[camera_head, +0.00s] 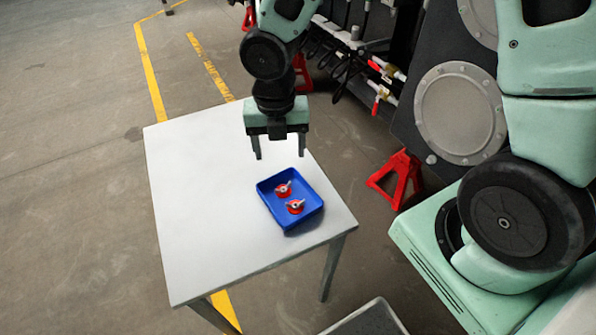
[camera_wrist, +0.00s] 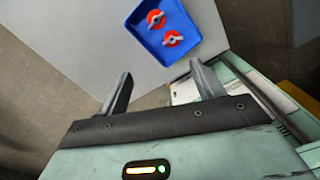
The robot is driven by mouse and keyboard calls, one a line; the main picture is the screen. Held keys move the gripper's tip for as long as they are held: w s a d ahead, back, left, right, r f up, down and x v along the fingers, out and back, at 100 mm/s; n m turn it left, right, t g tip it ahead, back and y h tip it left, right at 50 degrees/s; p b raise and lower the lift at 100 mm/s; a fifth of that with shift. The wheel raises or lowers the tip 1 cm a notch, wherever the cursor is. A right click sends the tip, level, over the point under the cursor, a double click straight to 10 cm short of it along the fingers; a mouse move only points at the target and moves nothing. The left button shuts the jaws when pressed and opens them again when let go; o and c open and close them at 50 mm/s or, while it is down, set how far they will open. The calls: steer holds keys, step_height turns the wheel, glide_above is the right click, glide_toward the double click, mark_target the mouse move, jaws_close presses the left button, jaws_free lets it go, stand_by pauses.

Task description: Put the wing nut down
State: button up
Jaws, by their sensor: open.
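Two red wing nuts with grey metal wings lie in a blue tray (camera_head: 262,196) on the white table. One wing nut (camera_head: 284,190) is toward the tray's back and the other wing nut (camera_head: 295,206) is nearer its front. In the wrist view they show as one wing nut (camera_wrist: 155,19) and another wing nut (camera_wrist: 172,39) inside the tray (camera_wrist: 139,33). My gripper (camera_head: 279,156) is open and empty. It is above the table and apart from the tray and the wing nuts. In the wrist view the fingers (camera_wrist: 163,85) are spread with nothing between them.
The white table (camera_head: 200,215) is otherwise bare, with free room left of the tray. Red jack stands (camera_head: 402,178) and the dark chassis with hoses (camera_head: 350,45) stand beyond it to the right. Yellow lines (camera_head: 150,75) mark the floor. A grey container edge (camera_head: 370,318) shows at the bottom.

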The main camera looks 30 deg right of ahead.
steer(key=s+a+r+m, duration=0.2)
steer(key=s+r+m, duration=0.3)
steer(key=s+m, duration=0.3)
steer(key=s+a+r+m, duration=0.2)
steer(key=s+r+m, duration=0.3)
steer(key=s+m, duration=0.4)
steer(key=m, duration=0.6)
steer(key=shift+s+a+r+m+y, duration=0.15)
steer(key=shift+r+m+y, duration=0.15)
steer(key=shift+r+y, duration=0.1)
steer(key=shift+c, duration=0.4)
